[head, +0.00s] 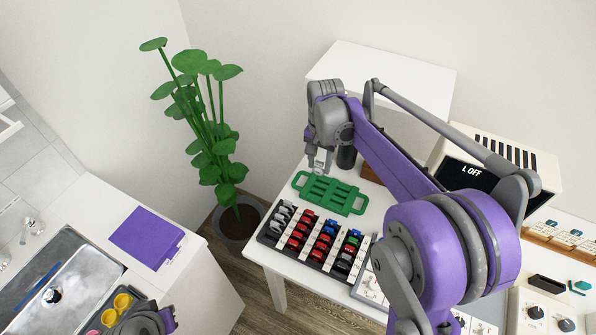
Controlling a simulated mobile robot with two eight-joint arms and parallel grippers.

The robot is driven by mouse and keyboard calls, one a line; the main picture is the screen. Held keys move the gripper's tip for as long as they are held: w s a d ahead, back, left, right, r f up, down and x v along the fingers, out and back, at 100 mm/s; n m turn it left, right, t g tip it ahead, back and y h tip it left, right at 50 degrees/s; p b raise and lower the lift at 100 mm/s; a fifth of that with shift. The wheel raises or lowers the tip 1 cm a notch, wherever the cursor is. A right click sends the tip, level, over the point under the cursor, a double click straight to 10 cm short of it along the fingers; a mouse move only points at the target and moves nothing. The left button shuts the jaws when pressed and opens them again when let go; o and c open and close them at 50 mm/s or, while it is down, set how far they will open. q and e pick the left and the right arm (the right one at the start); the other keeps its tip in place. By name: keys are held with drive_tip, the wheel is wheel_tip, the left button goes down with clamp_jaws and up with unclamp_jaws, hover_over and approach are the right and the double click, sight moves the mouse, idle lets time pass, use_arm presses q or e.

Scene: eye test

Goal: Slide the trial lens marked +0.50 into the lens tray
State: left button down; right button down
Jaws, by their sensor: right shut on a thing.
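My right gripper (319,166) is above the back left part of the white table, just behind a green tray with two handles (304,180). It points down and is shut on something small. I cannot make out what it is or any marking on it. A black case (268,241) in front of the green tray holds rows of red, blue, green and grey lens pieces. Their markings are too small to read, so I cannot pick out +0.50. I cannot tell which of the two is the lens tray. Part of my left arm shows at the bottom left; its fingertips are not clear.
A dark cylinder (346,158) stands close to the right of the gripper. A device reading "L OFF" (478,175) is at the right. A potted plant (238,222) stands on the floor left of the table. A purple folder (146,236) lies beside the sink (50,293).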

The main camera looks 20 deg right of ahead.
drive_tip(key=shift+d+f+b, duration=0.25)
drive_tip(key=shift+f+b, duration=0.1)
drive_tip(key=shift+f, duration=0.25)
drive_tip(key=shift+d+f+b, duration=0.25)
drive_tip(key=shift+f+b, duration=0.1)
drive_tip(key=shift+f, duration=0.25)
drive_tip(key=shift+f+b, duration=0.85)
drive_tip(key=shift+f, duration=0.55)
drive_tip(key=shift+f, duration=0.25)
drive_tip(key=shift+f+b, duration=0.85)
drive_tip(key=shift+f, duration=0.25)
drive_tip(key=shift+f, duration=0.2)
drive_tip(key=shift+c, duration=1.6)
unclamp_jaws()
